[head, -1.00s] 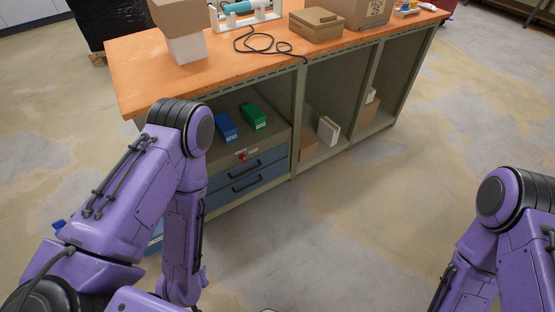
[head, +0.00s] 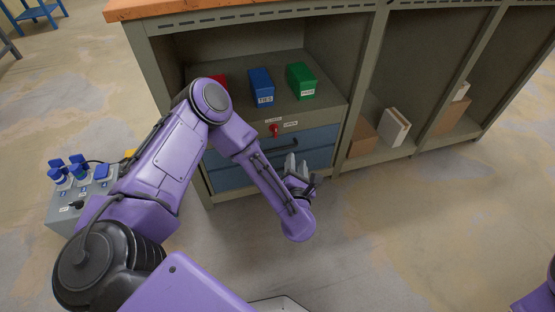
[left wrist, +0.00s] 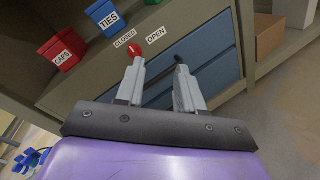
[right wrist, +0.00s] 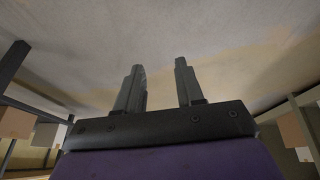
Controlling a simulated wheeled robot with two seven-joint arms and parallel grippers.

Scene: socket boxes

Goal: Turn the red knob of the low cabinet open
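The red knob (head: 274,130) sits on the front strip of the low cabinet (head: 343,120), above the blue drawers. In the left wrist view the red knob (left wrist: 134,50) lies by the left fingertip, between the CLOSED label (left wrist: 125,38) and the OPEN label (left wrist: 157,35). My left gripper (head: 298,168) is in front of the drawers, below and right of the knob. It is open and empty in the left wrist view (left wrist: 157,66), apart from the knob as far as I can tell. My right gripper (right wrist: 161,65) is open and empty over bare floor.
Red (head: 219,82), blue (head: 262,86) and green (head: 301,80) boxes stand on the shelf above the knob. Dark handles stick out from the blue drawers (head: 236,172). A grey box with blue connectors (head: 75,203) stands on the floor at left. Floor in front is clear.

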